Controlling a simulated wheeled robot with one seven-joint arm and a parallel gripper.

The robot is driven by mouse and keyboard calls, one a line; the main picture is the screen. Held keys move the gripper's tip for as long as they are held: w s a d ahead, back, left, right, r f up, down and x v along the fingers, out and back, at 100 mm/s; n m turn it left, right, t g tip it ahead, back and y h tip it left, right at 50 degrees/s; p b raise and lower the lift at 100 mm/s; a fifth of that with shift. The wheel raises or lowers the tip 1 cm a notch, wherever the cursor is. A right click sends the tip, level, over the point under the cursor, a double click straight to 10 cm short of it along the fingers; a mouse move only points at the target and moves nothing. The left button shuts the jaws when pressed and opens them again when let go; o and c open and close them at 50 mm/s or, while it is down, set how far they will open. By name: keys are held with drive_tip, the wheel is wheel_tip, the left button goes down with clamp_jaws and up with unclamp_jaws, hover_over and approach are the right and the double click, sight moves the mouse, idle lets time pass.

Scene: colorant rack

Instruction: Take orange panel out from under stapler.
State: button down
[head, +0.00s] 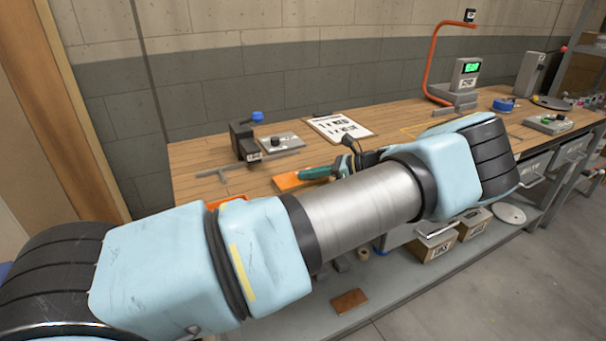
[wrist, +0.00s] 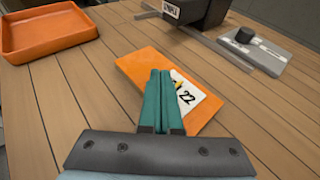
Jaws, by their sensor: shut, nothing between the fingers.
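The orange panel (wrist: 146,66) lies flat on the wooden bench, with a white label marked 22 on its top. It also shows in the head view (head: 287,182), partly hidden by my gripper and arm. My gripper (wrist: 160,74) has teal fingers, shut together and empty, over the middle of the panel and covering part of it. In the head view my gripper (head: 302,173) reaches left over the panel. I cannot tell whether the fingertips touch it. I cannot make out a stapler on the panel in either view.
An orange tray (wrist: 48,47) stands left of the panel in the wrist view. A black device (wrist: 200,12) and a grey block with a black knob (wrist: 250,52) stand beyond it. A clipboard (head: 340,127) lies farther back. Bare wood surrounds the panel.

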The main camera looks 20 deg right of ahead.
drive_tip(key=shift+s+d+f, duration=0.1)
drive_tip(key=shift+s+f, duration=0.1)
drive_tip(key=shift+f, duration=0.2)
drive_tip(key=shift+r+p, duration=0.65)
drive_tip(key=shift+r, duration=0.15)
drive_tip(key=shift+w, duration=0.15)
drive_tip(key=s+d+b, duration=0.1)
drive_tip(key=s+d, duration=0.1)
drive_tip(key=d, duration=0.1)
drive_tip(key=s+d+b, duration=0.1)
drive_tip(key=s+d, duration=0.1)
drive_tip(key=d, duration=0.1)
drive_tip(key=s+d+b, duration=0.2)
drive_tip(key=d, duration=0.1)
drive_tip(key=shift+s+d, duration=0.45)
drive_tip(key=shift+r, duration=0.1)
